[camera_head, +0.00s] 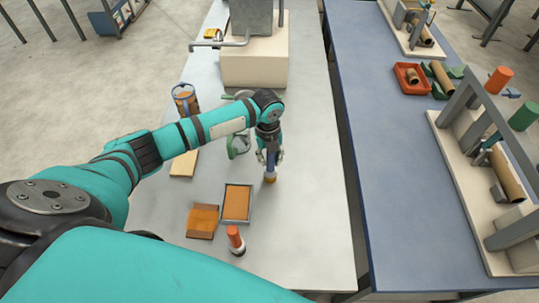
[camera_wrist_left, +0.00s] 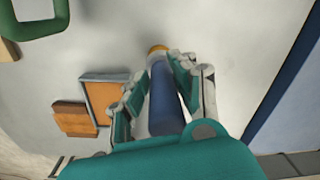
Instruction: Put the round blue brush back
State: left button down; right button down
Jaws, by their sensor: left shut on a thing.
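My left gripper (camera_head: 270,160) is over the pale table, to the right of the framed tray. It is shut on the blue brush (camera_wrist_left: 166,100), whose blue handle lies between the fingers in the left wrist view. The brush's yellow-orange end (camera_head: 270,178) points down; I cannot tell whether it touches the table. A jar (camera_head: 185,98) with a blue rim and orange-brown contents stands farther back at the left edge. My right gripper is not in view.
A framed tray with an orange inside (camera_head: 250,188), an orange-brown block (camera_head: 202,221) and an orange-topped cylinder (camera_head: 235,240) are nearby. Bare table surrounds the gripper's right side.

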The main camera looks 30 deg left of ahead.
pick_arm(q)
jog(key=c, duration=1.4)
grip_release()
jog(key=shift+f, duration=0.1)
jog(key=shift+c, duration=0.2)
jog(key=o, duration=0.4)
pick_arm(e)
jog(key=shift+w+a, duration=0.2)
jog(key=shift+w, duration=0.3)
pick_arm(q)
notch_tip(320, 180, up, 11)
jog(key=shift+s+a+b, duration=0.1)
jog(key=shift+b, duration=0.9)
jog(key=shift+r, duration=0.65)
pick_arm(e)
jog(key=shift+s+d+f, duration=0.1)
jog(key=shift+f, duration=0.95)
